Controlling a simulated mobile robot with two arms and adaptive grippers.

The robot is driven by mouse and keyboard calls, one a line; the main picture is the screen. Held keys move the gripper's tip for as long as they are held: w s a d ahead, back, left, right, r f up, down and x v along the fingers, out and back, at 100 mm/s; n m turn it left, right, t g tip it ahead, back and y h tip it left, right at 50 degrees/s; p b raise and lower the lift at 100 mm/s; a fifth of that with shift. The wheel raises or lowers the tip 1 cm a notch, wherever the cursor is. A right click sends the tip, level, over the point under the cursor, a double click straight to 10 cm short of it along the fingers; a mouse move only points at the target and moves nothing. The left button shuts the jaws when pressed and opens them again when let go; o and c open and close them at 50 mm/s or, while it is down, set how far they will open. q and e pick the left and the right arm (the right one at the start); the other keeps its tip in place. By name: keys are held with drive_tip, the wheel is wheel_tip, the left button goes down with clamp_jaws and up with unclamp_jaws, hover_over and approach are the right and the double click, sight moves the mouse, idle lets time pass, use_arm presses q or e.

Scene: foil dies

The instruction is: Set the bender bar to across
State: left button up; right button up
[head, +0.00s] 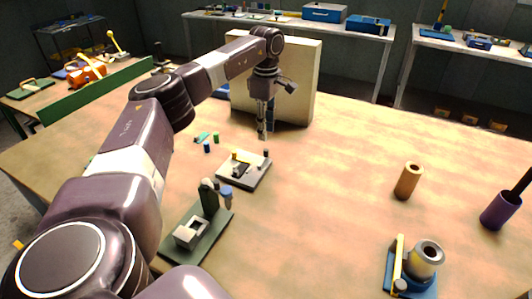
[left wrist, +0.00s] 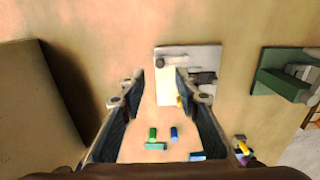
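A grey plate fixture (head: 232,180), which looks like the bender, lies on the wooden table near the middle. It carries a pale bar with a yellow part (head: 243,156) and a dark knob (head: 266,152). In the left wrist view the grey plate (left wrist: 212,54) lies ahead of the fingers, with the pale bar (left wrist: 166,88) between the fingertips in the picture. My right gripper is not in view.
A green-based press (head: 220,222) stands in front of the fixture. Small green and blue pieces (head: 207,148) lie left of it. A cream panel (head: 300,75) stands behind my gripper. A blue-based device (head: 412,290), a brown cylinder (head: 408,181) and a purple cup (head: 499,211) stand right.

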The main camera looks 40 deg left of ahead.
sight(266, 150)
use_arm(q)
wheel_tip(266, 150, down, 8)
drive_tip(key=shift+r+p, duration=0.1)
drive_tip(key=shift+p, duration=0.6)
clamp_jaws()
